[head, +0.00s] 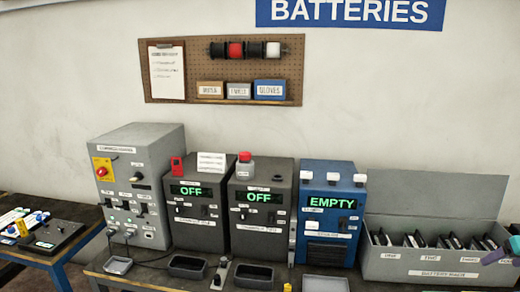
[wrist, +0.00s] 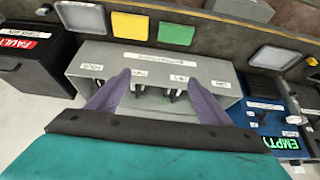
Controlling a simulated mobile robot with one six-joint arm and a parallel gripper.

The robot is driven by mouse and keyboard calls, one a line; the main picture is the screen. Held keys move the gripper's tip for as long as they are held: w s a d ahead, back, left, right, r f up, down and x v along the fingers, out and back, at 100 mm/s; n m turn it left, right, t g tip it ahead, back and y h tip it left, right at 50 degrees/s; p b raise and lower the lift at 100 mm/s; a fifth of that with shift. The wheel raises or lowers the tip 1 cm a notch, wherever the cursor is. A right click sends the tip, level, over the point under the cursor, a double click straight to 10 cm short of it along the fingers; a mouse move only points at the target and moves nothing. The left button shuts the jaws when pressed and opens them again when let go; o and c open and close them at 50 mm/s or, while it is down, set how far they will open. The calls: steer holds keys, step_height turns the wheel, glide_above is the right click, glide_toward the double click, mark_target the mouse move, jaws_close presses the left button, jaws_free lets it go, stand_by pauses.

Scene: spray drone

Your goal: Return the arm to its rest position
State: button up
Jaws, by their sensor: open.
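My gripper (head: 495,255) shows at the right edge of the head view, over the right end of the grey battery rack (head: 385,262). Only a purple finger and some teal show there; the rest of the arm is out of frame. In the wrist view, my gripper (wrist: 160,78) has two purple fingers spread apart with nothing held between them. They point at the grey battery rack (wrist: 140,60), which appears upside down. Several dark batteries stand in the rack slots, partly hidden by the fingers.
Left of the rack stand a blue unit reading EMPTY (head: 330,235), two dark units reading OFF and a grey cabinet (head: 140,180). A black bin with a red label (wrist: 30,70) is beside the rack. Small trays (head: 253,275) lie along the bench front.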

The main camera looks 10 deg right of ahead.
steer(key=w+a+f+g+y, duration=0.1)
steer(key=w+a+f, duration=0.3)
steer(key=a+f, duration=0.6)
steer(key=w+a+f+g+y, duration=0.2)
steer(key=w+a+f, duration=0.2)
steer(key=a+f, duration=0.6)
steer(key=w+a+f+g+y, duration=0.1)
steer(key=w+a+f, duration=0.4)
steer(key=a+f, duration=0.5)
steer(key=s+a+f+n+g, duration=0.1)
steer(key=s+a+f, duration=0.35)
steer(key=a, duration=0.45)
steer(key=s+a+f+g, duration=0.25)
steer(key=a+f, duration=0.35)
steer(key=a, duration=0.3)
steer(key=s+a+f+n+g, duration=0.1)
steer(key=s+a+f, duration=0.4)
steer(key=a, duration=0.4)
steer(key=s+a+f+n+g+h, duration=0.1)
steer(key=s+a+f, duration=0.35)
steer(key=s, duration=0.25)
steer(key=s+a+f+n+g+h, duration=0.1)
steer(key=s+a+f+g, duration=0.15)
steer(key=s+a, duration=0.45)
step_height(320, 180, down, 11)
steer(key=s+d+b, duration=0.1)
steer(key=b, duration=1)
